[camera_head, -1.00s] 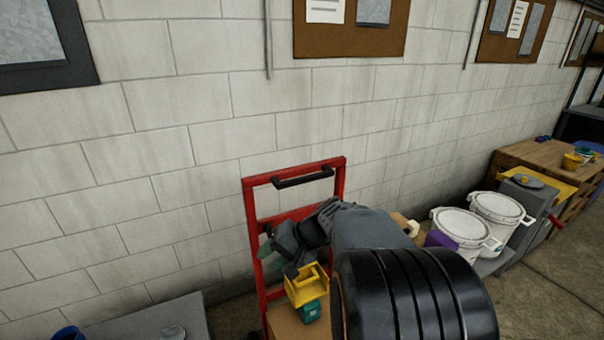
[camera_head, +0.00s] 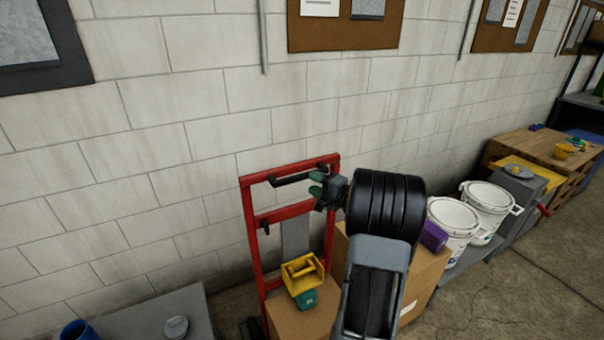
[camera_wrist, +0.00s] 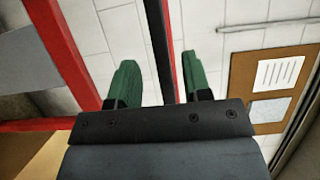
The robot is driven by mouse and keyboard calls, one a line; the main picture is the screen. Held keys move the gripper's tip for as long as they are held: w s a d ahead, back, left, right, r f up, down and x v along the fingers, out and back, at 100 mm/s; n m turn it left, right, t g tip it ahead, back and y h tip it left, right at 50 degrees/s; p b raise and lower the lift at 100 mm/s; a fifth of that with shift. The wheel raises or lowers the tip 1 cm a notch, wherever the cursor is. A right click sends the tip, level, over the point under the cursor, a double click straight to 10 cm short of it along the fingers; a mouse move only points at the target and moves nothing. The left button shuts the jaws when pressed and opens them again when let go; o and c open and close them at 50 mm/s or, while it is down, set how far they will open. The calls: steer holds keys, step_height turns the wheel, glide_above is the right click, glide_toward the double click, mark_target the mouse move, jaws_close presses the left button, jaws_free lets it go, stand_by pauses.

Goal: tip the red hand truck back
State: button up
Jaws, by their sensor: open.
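The red hand truck (camera_head: 249,235) stands upright against the block wall. Its black grip bar (camera_head: 290,180) runs across the top of the frame. My gripper (camera_head: 317,183) is at the right end of this bar, its green fingers open and pointing at the frame. In the wrist view the black bar (camera_wrist: 158,45) runs lengthwise between the two spread fingers of my gripper (camera_wrist: 160,88), with a gap on each side. I cannot tell how deep it sits between them. Red frame rails (camera_wrist: 65,50) show on the left there.
Cardboard boxes (camera_head: 290,322) sit on the truck, with a yellow bin (camera_head: 302,272) and a teal item on top. A purple box (camera_head: 434,236) and white buckets (camera_head: 452,222) stand to the right. A grey surface (camera_head: 140,322) is at lower left. Floor at right is clear.

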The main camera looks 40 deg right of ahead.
mark_target(304, 178)
steer(key=shift+p+x, duration=0.75)
steer(key=shift+x, duration=2.15)
jaws_close()
